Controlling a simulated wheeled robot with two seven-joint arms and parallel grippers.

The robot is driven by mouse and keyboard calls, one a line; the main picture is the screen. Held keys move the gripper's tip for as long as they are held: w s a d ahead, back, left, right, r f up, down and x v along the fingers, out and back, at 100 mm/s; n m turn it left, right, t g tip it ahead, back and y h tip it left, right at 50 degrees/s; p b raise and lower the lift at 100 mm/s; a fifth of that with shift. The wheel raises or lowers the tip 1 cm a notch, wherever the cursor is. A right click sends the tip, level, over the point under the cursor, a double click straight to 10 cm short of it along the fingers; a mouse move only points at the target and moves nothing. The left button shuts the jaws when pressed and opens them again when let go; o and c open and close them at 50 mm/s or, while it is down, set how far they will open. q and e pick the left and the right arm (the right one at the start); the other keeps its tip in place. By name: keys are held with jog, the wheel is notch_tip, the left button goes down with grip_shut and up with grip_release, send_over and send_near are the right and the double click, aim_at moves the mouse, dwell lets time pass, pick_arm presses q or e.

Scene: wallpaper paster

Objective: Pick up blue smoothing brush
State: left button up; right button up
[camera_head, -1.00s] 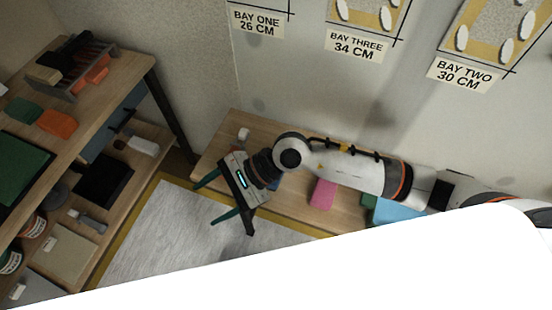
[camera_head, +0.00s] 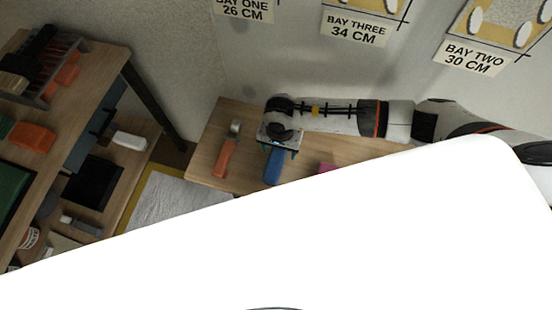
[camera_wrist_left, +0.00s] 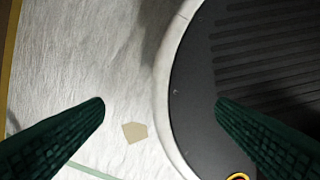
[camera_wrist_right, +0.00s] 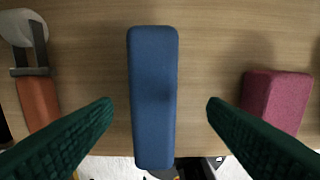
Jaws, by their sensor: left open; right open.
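The blue smoothing brush (camera_head: 273,166) lies on the wooden bench against the wall in the head view, partly covered by my right gripper. In the right wrist view the blue brush (camera_wrist_right: 152,95) lies lengthwise between my open fingers, with clear gaps on both sides. My right gripper (camera_wrist_right: 160,108) points down above it and holds nothing. My left gripper (camera_wrist_left: 160,103) is open and empty over the pale floor and a dark ribbed round surface; it is not visible in the head view.
An orange-handled tool (camera_head: 224,158) lies left of the blue brush on the bench. A pink block (camera_wrist_right: 275,98) lies to its right. A wooden shelf unit (camera_head: 128,62) with tools stands at left. My white body covers the lower head view.

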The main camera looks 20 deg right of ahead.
aim_at(276, 157)
jog(key=f, duration=0.2)
jog(key=a+f, duration=0.1)
jog(key=f, duration=0.1)
jog(key=shift+s+f+p, duration=0.2)
jog(key=shift+p, duration=0.1)
jog(key=shift+f, duration=0.2)
jog(key=shift+c, duration=0.6)
jog(key=c, duration=1.1)
pick_arm(q)
jog(key=shift+w+r, duration=0.15)
jog(key=shift+w, duration=0.7)
pick_arm(e)
notch_tip(276, 157, up, 10)
